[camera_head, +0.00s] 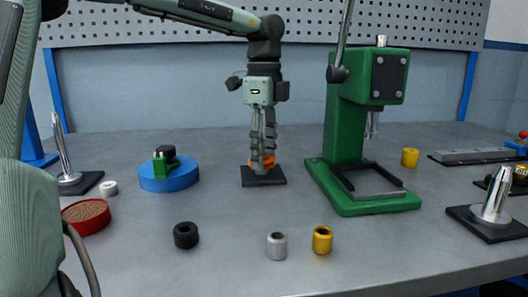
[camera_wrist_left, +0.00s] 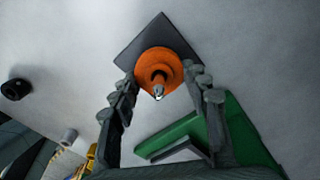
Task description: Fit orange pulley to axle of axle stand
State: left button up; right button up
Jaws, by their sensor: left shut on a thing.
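The axle stand (camera_head: 264,179) has a square dark base and stands mid-table; its base also shows in the left wrist view (camera_wrist_left: 136,45). The orange pulley (camera_head: 269,161) is low over this base and also shows in the left wrist view (camera_wrist_left: 151,63). A shiny axle tip (camera_wrist_left: 158,92) shows at the pulley's middle, so the pulley appears to be around the axle. My left gripper (camera_head: 263,157) points straight down and is shut on the pulley, one finger on each side. The fingers partly hide the axle in the head view. Whether the pulley is fully seated cannot be told.
A green press (camera_head: 345,130) stands close right of the axle stand. A blue disc (camera_head: 168,178) with a green part lies to the left, near a red dish (camera_head: 87,216). Black (camera_head: 186,235), grey (camera_head: 277,246) and yellow (camera_head: 322,240) rollers stand in front. Another stand (camera_head: 490,215) is at right.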

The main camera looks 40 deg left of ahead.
pick_arm(q)
jog(key=o, duration=1.3)
jog(key=shift+f, duration=0.1)
notch_tip(320, 180, up, 12)
jog(key=shift+r, duration=0.1)
